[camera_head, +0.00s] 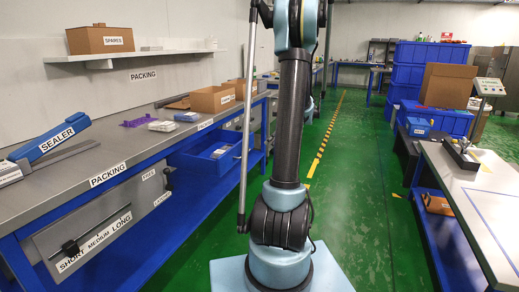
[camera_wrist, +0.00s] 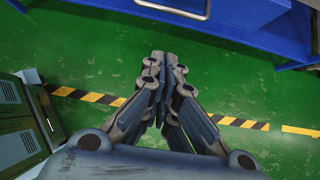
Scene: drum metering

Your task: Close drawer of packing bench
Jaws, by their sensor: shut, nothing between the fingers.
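The packing bench (camera_head: 130,160) runs along the left side in the head view, with a grey top and blue frame. A blue drawer (camera_head: 190,166) stands out from under its far half, open, with a small grey labelled item (camera_head: 219,153) inside. In the wrist view, a blue panel (camera_wrist: 232,38) crosses the top, with a curved grey bar (camera_wrist: 172,12) on it that looks like a handle. My gripper (camera_wrist: 165,57) is shut and empty over the green floor, apart from the bar in the picture. My arm hides the gripper in the head view.
A slotted metal panel (camera_head: 95,232) marked SHORT, MEDIUM, LONG is on the bench's near front. Another table (camera_head: 480,190) stands at the right, with blue crates (camera_head: 412,75) behind. The green aisle between is clear, with a yellow-black floor line (camera_wrist: 95,97).

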